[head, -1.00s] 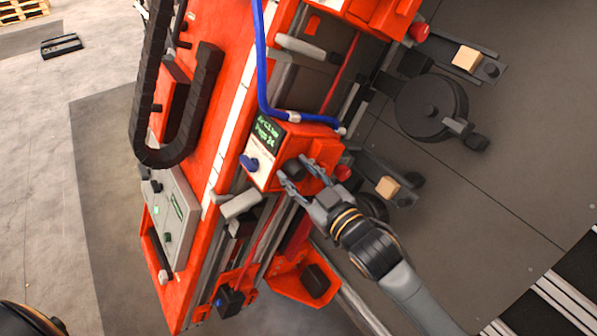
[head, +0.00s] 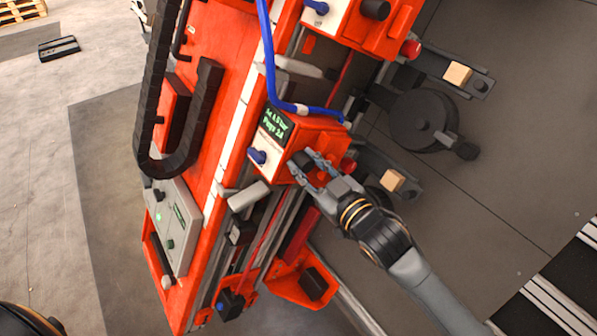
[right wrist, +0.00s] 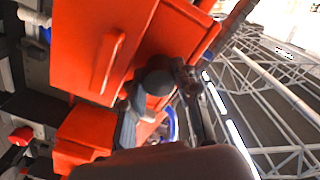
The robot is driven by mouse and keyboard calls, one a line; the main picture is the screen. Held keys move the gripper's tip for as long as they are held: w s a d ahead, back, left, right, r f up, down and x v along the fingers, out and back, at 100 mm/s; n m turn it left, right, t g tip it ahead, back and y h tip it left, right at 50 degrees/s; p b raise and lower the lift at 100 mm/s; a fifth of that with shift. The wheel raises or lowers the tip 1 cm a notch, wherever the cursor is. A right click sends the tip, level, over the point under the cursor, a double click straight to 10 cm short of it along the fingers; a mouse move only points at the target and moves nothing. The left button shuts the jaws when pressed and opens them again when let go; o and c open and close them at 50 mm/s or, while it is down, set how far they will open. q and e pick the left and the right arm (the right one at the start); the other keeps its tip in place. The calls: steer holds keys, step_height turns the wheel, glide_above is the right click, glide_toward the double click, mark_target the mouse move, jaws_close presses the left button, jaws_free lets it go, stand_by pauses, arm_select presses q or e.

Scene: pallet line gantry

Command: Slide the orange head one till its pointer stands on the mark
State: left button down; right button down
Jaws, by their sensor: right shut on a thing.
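The orange head (head: 318,137) is a box on the gantry rail, with a small green-lit display (head: 273,123) and a blue knob (head: 257,156). My right gripper (head: 309,168) is shut on the dark round knob (head: 301,160) on the head's lower side. In the right wrist view the knob (right wrist: 155,82) sits between my fingers, against orange housing (right wrist: 105,50). A white strip (head: 233,142) runs along the orange beam beside the head. I cannot make out the pointer or the mark. My left gripper is not in view.
A second orange head (head: 350,22) is farther up the rail. A blue hose (head: 268,60) reaches the first head. A black cable chain (head: 190,125) and grey control box (head: 175,222) are at left. An orange bracket (head: 300,285) lies below; a dark wheel (head: 423,120) is at right.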

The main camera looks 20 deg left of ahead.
steer(key=shift+f, duration=0.15)
steer(key=c, duration=1.3)
jaws_free()
steer(key=shift+s+a+f, duration=0.1)
steer(key=v, duration=1.2)
